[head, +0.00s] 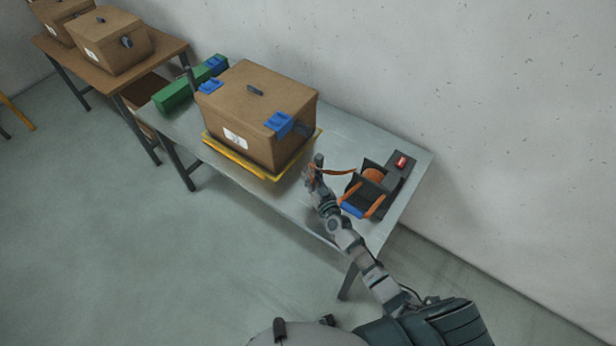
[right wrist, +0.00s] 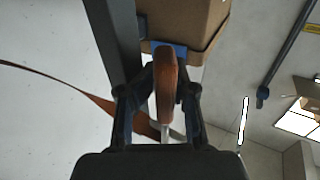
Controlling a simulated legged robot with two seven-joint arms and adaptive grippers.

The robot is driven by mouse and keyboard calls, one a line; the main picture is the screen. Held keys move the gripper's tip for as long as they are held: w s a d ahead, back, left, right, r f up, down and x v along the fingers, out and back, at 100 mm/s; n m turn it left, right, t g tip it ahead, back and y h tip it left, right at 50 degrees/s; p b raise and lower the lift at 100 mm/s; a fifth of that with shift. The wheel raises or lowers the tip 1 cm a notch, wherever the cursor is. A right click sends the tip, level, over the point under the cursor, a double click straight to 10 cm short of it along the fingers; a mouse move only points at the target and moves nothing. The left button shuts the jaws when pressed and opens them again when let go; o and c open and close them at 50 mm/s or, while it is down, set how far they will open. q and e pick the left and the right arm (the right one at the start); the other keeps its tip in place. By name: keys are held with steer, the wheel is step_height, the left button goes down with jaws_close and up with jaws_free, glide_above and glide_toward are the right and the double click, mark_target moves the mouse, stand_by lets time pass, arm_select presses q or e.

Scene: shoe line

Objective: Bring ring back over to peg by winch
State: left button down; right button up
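The winch (head: 373,180), with an orange strap wound on its drum, sits at the right end of the grey table. Its strap (head: 336,171) runs left to my right gripper (head: 313,174). In the right wrist view my right gripper (right wrist: 167,85) is closed around an orange-brown piece (right wrist: 167,95), which looks like the ring seen edge-on. The strap (right wrist: 70,86) also trails off left there. A dark upright post (head: 319,159), which looks like the peg, stands right by the gripper; whether the ring touches it I cannot tell. My left gripper is not in view.
A cardboard box (head: 258,110) with blue corner clips stands on a yellow base (head: 228,154) just left of my gripper. A green case (head: 175,96) lies behind it. A red button (head: 401,161) is beside the winch. A brown table (head: 165,55) with boxes stands at upper left.

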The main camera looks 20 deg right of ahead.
steer(key=shift+d, duration=0.4)
